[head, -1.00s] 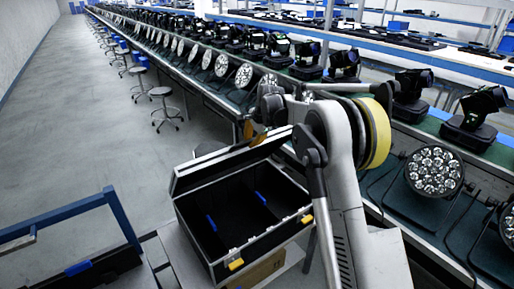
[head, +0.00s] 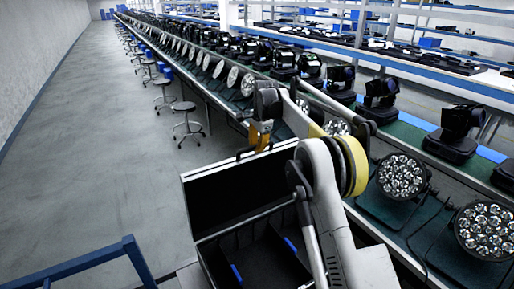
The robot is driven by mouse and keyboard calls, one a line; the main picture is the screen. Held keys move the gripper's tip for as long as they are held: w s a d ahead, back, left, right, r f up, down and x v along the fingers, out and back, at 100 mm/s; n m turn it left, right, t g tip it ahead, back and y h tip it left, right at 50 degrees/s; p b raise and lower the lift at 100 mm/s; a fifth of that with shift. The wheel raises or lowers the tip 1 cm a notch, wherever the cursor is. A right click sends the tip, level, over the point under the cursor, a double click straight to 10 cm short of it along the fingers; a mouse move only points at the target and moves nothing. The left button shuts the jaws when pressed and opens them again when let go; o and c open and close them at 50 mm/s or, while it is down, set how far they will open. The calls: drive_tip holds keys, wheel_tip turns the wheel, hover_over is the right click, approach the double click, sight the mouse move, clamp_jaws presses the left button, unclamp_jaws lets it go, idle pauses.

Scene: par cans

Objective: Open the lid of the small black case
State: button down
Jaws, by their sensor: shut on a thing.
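The small black case (head: 262,262) has silver edges and stands in front of me at the lower middle, with its front cut off by the picture's bottom edge. Its lid (head: 232,192) is raised and stands up steeply at the far side, its dark inner face towards me. Blue pieces show inside the case. My gripper (head: 259,137), with yellow-orange fingers, is at the lid's top edge, close to the handle (head: 252,151). It is shut on the lid, though the fingertips' contact is small and partly hidden. My arm covers the right part of the case.
A long bench with rows of par cans (head: 402,177) and black moving-head lights (head: 458,130) runs along the right, close to my arm. Stools (head: 187,120) stand along the bench. A blue rail (head: 80,265) is at the lower left. The grey floor at left is clear.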

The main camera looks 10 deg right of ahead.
drive_tip(key=c, duration=1.4)
unclamp_jaws()
drive_tip(key=shift+s+r, duration=0.1)
drive_tip(key=v, duration=1.2)
